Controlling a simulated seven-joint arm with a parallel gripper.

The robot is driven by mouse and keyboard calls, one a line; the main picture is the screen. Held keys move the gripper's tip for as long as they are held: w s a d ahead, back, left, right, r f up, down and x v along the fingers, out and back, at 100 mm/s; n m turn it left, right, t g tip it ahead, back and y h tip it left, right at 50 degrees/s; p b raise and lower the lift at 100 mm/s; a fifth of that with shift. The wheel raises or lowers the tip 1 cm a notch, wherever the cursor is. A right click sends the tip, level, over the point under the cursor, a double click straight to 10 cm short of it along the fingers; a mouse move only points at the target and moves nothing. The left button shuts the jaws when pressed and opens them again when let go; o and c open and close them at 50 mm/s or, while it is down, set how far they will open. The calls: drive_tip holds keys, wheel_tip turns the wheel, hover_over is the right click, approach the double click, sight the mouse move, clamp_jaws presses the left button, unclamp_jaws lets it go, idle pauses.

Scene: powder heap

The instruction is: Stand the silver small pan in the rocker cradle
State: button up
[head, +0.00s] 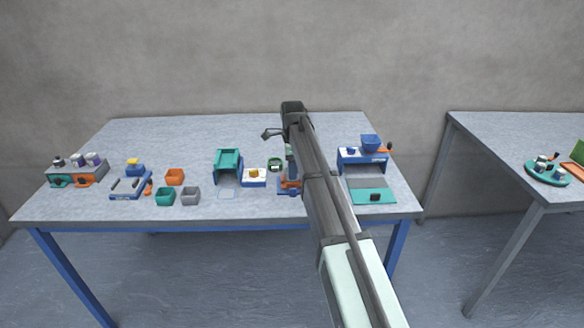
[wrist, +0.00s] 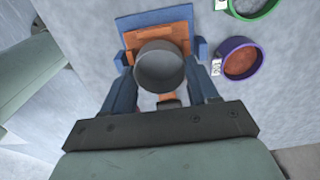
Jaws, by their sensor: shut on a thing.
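The silver small pan (wrist: 160,66) is a round grey cup in the middle of the wrist view. My gripper (wrist: 162,84) is shut on it, with one blue finger at each side. The pan is over the rocker cradle (wrist: 131,40), an orange piece with a blue back and sides. From above I cannot tell whether the pan rests in the cradle or hangs just over it. In the head view the cradle (head: 290,187) shows partly beside my arm; the pan and fingertips are hidden there.
Right of the cradle in the wrist view are a purple-rimmed pan (wrist: 241,60) with reddish contents and a green-rimmed pan (wrist: 272,8). In the head view, a white-and-blue block (head: 254,179) and teal box (head: 228,160) stand left, a blue hopper unit (head: 362,160) right.

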drive_tip(key=shift+d, duration=0.15)
drive_tip(key=o, duration=1.1)
drive_tip(key=shift+o, duration=0.6)
drive_tip(key=shift+o, duration=0.6)
drive_tip(key=shift+r, duration=0.1)
wheel_tip(320, 180, up, 7)
